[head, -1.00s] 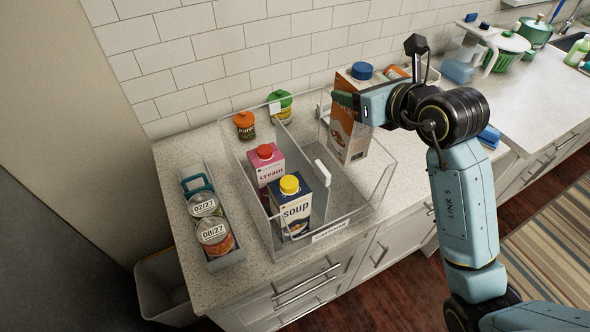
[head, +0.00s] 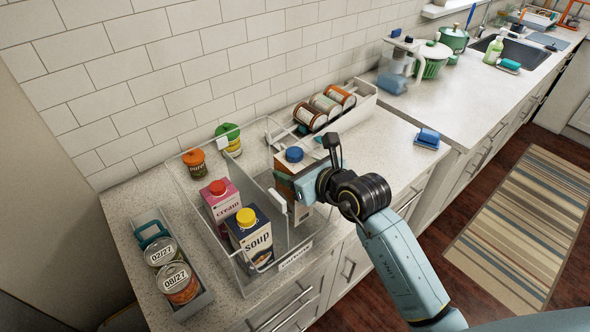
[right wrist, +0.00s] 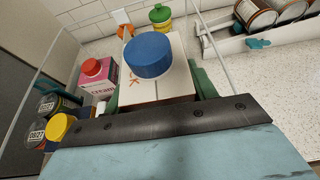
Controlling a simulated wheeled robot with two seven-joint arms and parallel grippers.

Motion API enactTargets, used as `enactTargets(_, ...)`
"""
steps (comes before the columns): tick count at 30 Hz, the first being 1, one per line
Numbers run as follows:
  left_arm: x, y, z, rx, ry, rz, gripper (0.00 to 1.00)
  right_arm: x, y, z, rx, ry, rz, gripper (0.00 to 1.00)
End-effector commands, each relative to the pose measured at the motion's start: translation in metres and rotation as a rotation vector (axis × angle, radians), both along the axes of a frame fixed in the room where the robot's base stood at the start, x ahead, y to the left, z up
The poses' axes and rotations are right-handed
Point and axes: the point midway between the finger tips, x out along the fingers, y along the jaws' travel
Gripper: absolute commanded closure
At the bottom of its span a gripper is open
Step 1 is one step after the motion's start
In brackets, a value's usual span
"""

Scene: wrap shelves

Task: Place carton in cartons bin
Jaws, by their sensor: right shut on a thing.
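The carton, orange and white with a blue cap (head: 294,154), is gripped by my right gripper (head: 288,186). In the right wrist view its blue cap (right wrist: 150,55) and white top (right wrist: 178,82) lie between the green fingers. It looks upright, over or inside the right part of the clear cartons bin (head: 238,275); its base is hidden, so I cannot tell whether it touches the floor. A pink cream carton (head: 221,205) and a dark blue soup carton (head: 250,240) stand in the bin's left part. My left gripper is not in view.
A grey holder (head: 200,303) with dated cans stands left of the bin. An orange-capped jar (head: 194,163) and a green-lidded jar (head: 229,140) are at the back. A white rack (head: 362,104) of cans lies behind right.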

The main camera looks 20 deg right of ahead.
Motion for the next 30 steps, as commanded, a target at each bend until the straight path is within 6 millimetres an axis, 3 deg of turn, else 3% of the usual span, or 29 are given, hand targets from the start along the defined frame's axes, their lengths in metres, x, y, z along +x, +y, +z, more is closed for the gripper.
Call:
enactTargets(26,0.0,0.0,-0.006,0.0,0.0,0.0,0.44,0.0,0.001,-0.016,0.005,-0.001,0.0,1.0)
enactTargets(27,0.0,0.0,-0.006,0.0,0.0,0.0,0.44,-0.001,0.001,-0.02,0.003,0.009,0.001,0.41)
enactTargets(30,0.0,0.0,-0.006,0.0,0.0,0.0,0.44,-0.002,0.001,-0.021,0.005,0.013,0.001,0.28)
